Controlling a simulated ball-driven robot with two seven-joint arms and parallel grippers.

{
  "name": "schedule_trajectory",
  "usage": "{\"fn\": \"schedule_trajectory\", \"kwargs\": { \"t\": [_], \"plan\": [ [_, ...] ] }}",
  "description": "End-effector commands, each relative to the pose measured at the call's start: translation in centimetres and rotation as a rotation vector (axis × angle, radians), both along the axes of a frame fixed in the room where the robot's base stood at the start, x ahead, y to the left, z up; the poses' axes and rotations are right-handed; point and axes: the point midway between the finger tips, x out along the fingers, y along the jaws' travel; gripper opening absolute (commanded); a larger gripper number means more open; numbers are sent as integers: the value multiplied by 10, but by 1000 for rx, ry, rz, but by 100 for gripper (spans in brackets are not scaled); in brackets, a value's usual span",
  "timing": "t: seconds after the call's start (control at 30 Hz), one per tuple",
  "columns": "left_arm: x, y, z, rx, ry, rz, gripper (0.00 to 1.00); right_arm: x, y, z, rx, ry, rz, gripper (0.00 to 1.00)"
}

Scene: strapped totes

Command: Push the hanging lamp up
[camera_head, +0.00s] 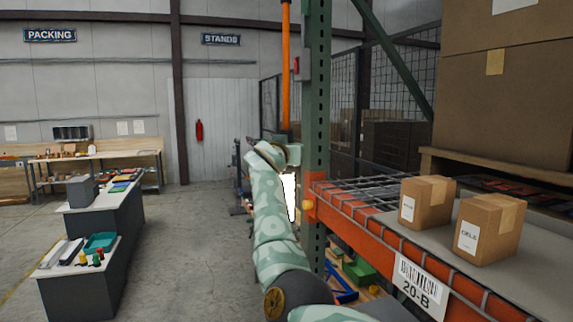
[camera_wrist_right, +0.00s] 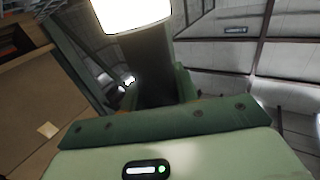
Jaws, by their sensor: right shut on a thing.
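The hanging lamp shows in the head view as a bright white lit part (camera_head: 290,195) just below my right gripper (camera_head: 284,152). An orange pole or cord (camera_head: 286,70) runs straight up above the gripper. In the right wrist view the lamp's glowing white end (camera_wrist_right: 130,12) is at the top, with its dark body (camera_wrist_right: 145,68) running in between my gripper's green fingers (camera_wrist_right: 150,95). My right gripper is shut on the lamp's body. The gripper and forearm hide part of the lamp in the head view. My left gripper is in neither view.
A green rack post (camera_head: 318,110) stands close to the right of the gripper. An orange shelf beam (camera_head: 400,240) runs to its right, with two cardboard boxes (camera_head: 489,230) on the shelf. Open floor (camera_head: 190,240) lies to the left, before the workbenches (camera_head: 100,220).

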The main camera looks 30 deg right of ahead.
Motion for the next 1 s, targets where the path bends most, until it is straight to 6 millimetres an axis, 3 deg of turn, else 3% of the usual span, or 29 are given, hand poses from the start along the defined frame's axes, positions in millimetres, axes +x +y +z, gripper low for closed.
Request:
{"fn": "schedule_trajectory", "kwargs": {
  "t": [0.03, 0.1, 0.3, 0.8, 0.83, 0.9, 1.0],
  "plan": [
    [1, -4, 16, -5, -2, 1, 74, -1, -3, 20, 1, -2, -4, 0],
    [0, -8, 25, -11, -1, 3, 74, -1, -3, 32, 1, -2, -4, 0],
    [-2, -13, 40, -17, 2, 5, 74, -1, -2, 54, 2, -1, -4, 0],
    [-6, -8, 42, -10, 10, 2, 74, -2, -2, 62, -3, -7, -4, 0],
    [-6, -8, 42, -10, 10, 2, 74, -2, -2, 63, -3, -7, -4, 36],
    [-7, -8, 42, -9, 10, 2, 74, -2, -2, 62, -2, -6, -4, 52],
    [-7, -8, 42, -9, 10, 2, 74, -1, -2, 61, -2, -4, -4, 52]
  ]
}}
